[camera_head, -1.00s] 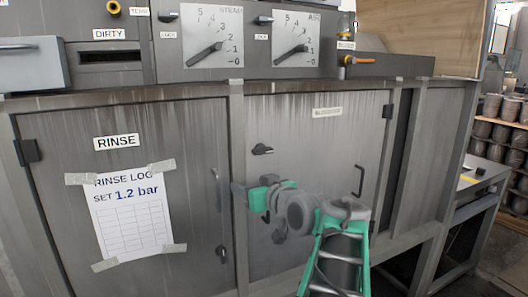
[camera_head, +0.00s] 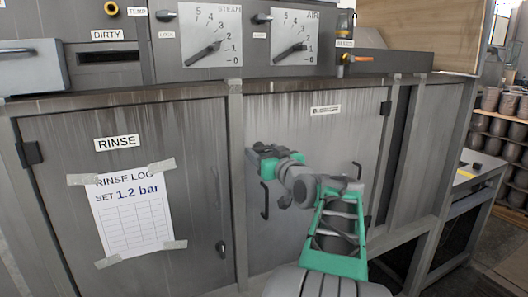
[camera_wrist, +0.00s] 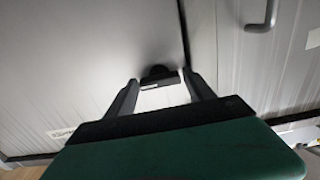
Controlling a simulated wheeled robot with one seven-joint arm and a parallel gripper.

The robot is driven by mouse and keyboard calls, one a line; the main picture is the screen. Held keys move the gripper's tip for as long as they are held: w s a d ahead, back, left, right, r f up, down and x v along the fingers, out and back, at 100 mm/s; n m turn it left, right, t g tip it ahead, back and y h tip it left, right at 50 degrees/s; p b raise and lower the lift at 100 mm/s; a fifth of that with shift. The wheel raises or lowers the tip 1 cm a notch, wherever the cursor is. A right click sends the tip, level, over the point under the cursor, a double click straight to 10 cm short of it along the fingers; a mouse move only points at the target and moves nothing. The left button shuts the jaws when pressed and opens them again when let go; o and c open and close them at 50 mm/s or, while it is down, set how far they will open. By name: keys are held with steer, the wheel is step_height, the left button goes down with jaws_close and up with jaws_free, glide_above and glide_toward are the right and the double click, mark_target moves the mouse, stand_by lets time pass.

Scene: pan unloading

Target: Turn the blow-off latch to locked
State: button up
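The black latch (camera_wrist: 160,73) on the right door (camera_head: 285,115) shows in the wrist view, between and just beyond my fingertips. Its lever lies roughly crosswise in that view. In the head view my gripper hides it. My gripper (camera_wrist: 160,86) is open, one finger on each side of the latch; I cannot tell whether either finger touches it. In the head view my gripper (camera_head: 256,152) is at the upper left of the right door. A small label (camera_head: 325,110) on this door is too small to read surely.
The left door carries a RINSE sign (camera_head: 117,143) and a taped log sheet (camera_head: 130,215). Gauges (camera_head: 212,35) are above. Shelves of pots (camera_head: 505,130) are at far right.

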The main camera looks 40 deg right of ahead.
steer(key=c, duration=1)
steer(key=shift+f+b, duration=0.15)
steer(key=shift+b, duration=0.35)
steer(key=shift+n+b, duration=8.9)
steer(key=shift+b, duration=2.55)
